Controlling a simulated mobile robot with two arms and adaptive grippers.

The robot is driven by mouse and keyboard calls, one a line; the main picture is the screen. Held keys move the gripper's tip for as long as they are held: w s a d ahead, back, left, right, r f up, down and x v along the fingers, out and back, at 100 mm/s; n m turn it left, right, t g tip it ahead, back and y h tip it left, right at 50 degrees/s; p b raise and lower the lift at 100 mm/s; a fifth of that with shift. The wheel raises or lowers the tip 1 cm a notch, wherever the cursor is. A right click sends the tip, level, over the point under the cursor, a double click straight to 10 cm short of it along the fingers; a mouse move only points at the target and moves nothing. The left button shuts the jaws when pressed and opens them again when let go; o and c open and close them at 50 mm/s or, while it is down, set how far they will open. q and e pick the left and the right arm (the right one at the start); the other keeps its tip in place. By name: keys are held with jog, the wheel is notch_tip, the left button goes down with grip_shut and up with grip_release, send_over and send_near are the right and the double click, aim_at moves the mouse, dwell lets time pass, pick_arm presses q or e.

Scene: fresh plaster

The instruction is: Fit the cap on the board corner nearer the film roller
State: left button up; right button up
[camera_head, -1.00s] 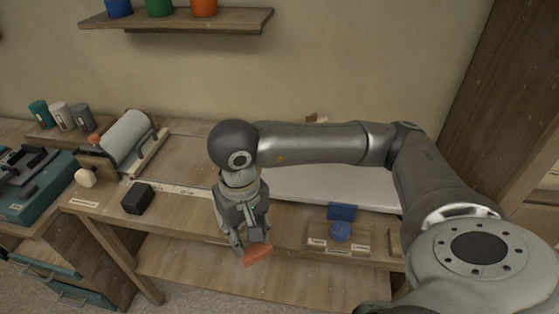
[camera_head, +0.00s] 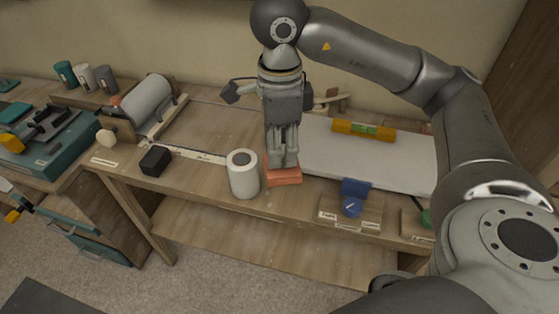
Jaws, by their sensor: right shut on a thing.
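My right gripper (camera_head: 283,163) points down and is shut on the orange-red cap (camera_head: 284,178). The cap is at the front left end of the pale board (camera_head: 385,168), the end nearer the film roller (camera_head: 148,98). It looks close to or against the front left corner; the fingers cover part of it, and I cannot tell whether it is seated. The board lies flat on the wooden bench, partly behind my right arm. The film roller, a grey roll in a wooden stand, is at the bench's left. My left gripper is not in view.
A white roll (camera_head: 243,178) stands upright just left of the cap. A black block (camera_head: 155,160) is further left. A blue dial (camera_head: 352,207) is at the bench's front. Bare bench lies between film roller and board.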

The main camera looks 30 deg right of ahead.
jog(key=r+m, duration=0.1)
jog(key=m, duration=0.1)
jog(key=d+r+m, duration=0.1)
jog(key=shift+m, duration=0.4)
jog(key=shift+r+m, duration=0.15)
jog(key=shift+m, duration=0.15)
jog(key=shift+w+d, duration=0.1)
jog(key=shift+w, duration=0.05)
jog(key=w+d+f+p, duration=0.2)
jog(key=w+f, duration=0.2)
jog(key=w+d+f+p, duration=0.2)
jog(key=w+f, duration=0.1)
jog(key=f, duration=0.1)
jog(key=w+d+f+p, duration=0.2)
jog(key=w+f, duration=0.1)
jog(key=w, duration=0.1)
jog(key=shift+w+d+f, duration=0.35)
jog(key=shift+d+f, duration=0.05)
jog(key=shift+f, duration=0.55)
jog(key=shift+f, duration=0.1)
